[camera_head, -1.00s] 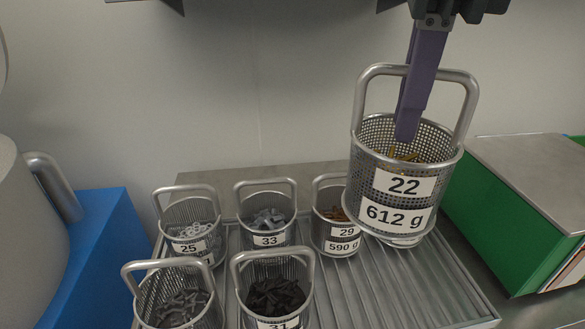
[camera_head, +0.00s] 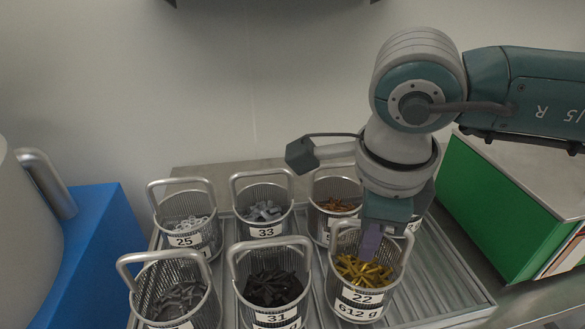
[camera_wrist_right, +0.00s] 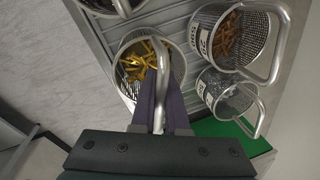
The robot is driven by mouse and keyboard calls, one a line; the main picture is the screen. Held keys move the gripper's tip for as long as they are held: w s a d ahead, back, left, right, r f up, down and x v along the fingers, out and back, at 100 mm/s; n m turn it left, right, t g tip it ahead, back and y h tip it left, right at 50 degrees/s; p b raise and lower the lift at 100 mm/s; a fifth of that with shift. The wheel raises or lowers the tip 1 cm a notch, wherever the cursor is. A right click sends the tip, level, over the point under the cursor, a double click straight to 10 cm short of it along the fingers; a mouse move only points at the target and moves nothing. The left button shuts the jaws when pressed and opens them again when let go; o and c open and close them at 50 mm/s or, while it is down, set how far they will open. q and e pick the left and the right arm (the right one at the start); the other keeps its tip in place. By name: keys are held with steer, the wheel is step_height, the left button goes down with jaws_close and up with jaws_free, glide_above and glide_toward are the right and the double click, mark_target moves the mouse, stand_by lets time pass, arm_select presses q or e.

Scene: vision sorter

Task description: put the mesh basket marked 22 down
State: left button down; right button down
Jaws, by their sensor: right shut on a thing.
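The mesh basket marked 22 (camera_head: 359,297), labelled 612 g, holds yellow-gold pieces. It stands upright at the front right of the basket group, low at the grooved tray (camera_head: 440,285); whether its bottom touches the tray is hidden. My right gripper (camera_head: 370,243) comes down from above and is shut on the basket's handle. In the right wrist view the basket (camera_wrist_right: 128,85) shows with its handle between the purple fingers (camera_wrist_right: 160,112). My left gripper is not in view.
Basket 31 (camera_head: 273,318) stands close on the left of basket 22. Baskets 25 (camera_head: 186,241), 33 (camera_head: 266,230) and 29 (camera_head: 326,190) stand behind, another at front left. The green box (camera_head: 497,220) is at right. Bare tray lies right of basket 22.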

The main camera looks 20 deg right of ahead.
steer(key=shift+f, duration=0.2)
steer(key=shift+f, duration=0.15)
steer(key=c, duration=0.9)
jaws_free()
